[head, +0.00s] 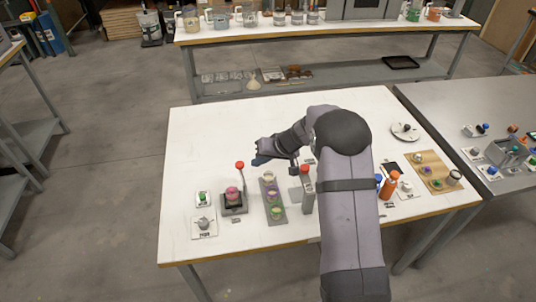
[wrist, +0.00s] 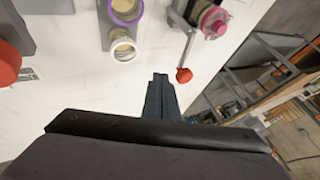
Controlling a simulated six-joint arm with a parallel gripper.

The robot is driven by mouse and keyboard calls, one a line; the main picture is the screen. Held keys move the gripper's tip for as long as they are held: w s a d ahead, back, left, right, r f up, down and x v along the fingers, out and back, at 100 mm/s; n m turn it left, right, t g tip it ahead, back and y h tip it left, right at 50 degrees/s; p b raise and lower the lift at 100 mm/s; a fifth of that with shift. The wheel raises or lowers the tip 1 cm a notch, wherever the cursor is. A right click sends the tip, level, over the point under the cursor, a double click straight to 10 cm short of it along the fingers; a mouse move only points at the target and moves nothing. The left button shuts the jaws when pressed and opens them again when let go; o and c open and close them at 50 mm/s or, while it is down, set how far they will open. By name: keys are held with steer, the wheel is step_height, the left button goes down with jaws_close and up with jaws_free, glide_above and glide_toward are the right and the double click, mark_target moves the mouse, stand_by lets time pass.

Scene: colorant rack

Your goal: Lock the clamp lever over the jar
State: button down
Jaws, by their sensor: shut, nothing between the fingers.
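The jar (head: 232,192) has a pink-red lid and sits in a dark clamp stand (head: 234,208) on the left of the white table. The clamp lever (head: 240,170) stands up beside the jar with its red knob on top, not lying across the lid. In the wrist view the lever (wrist: 188,50) and the pink-lidded jar (wrist: 214,22) are at the upper right. My gripper (head: 257,160) is shut and empty, a little to the right of the knob in the head view. In the wrist view its fingertips (wrist: 160,78) are left of the knob, with a visible gap.
A grey rack (head: 274,217) with several small jars stands right of the clamp. A grey device with a red top (head: 307,190) stands beyond it. Left of the clamp are small items on white cards (head: 203,222). The table's back left (head: 205,130) is clear.

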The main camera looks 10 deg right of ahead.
mark_target(239, 164)
steer(key=shift+a+p, duration=0.4)
steer(key=shift+a, duration=0.65)
steer(key=shift+w+a+f+n+b, duration=0.1)
steer(key=shift+w+a+n+b, duration=0.1)
steer(key=shift+n+b, duration=0.4)
steer(key=a+n+g+b, duration=0.1)
steer(key=n, duration=0.1)
steer(key=a+n+g+y+b, duration=0.1)
steer(key=n+g+b, duration=0.1)
steer(key=a+n+g+y+b, duration=0.1)
steer(key=a+n+b, duration=0.1)
steer(key=n, duration=0.1)
steer(key=shift+w+g, duration=0.3)
steer(key=shift+w, duration=0.05)
steer(key=shift+s+a+b, duration=0.4)
steer(key=shift+a+b, duration=0.3)
steer(key=shift+b, duration=0.25)
steer(key=shift+s+a+b, duration=0.4)
steer(key=shift+a+b, duration=0.35)
steer(key=shift+b, duration=0.15)
steer(key=shift+s+a+b, duration=0.4)
steer(key=shift+a+b, duration=0.3)
steer(key=shift+b, duration=0.25)
steer(key=shift+s+a, duration=0.1)
